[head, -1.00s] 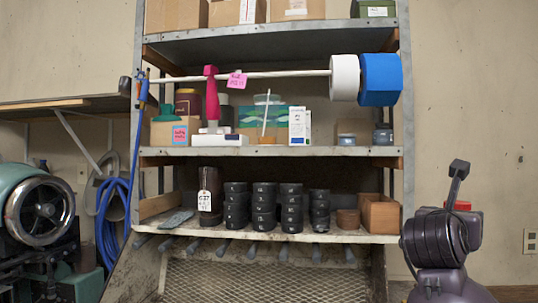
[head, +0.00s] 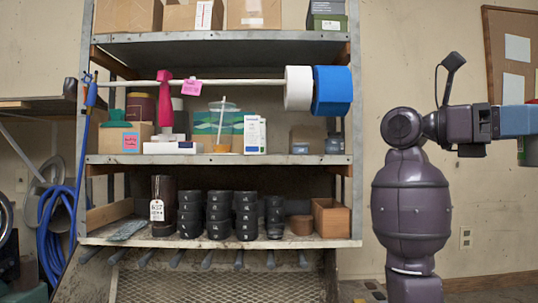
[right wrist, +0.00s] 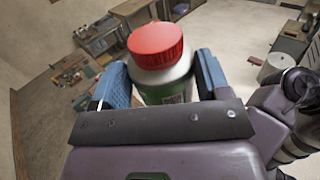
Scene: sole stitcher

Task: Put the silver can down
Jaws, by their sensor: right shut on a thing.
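The silver can (right wrist: 165,83) has a red lid and a green label, and it shows upright in the right wrist view. My right gripper (right wrist: 162,84) is shut on it, with a blue finger on each side. My left gripper is in neither view.
A metal shelf unit (head: 220,160) holds boxes, black rolls and bottles. A paper roll and a blue roll (head: 332,90) hang on a rod across it. A cork board (head: 508,40) is on the right wall. The right wrist view shows open floor and benches (right wrist: 105,35) far off.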

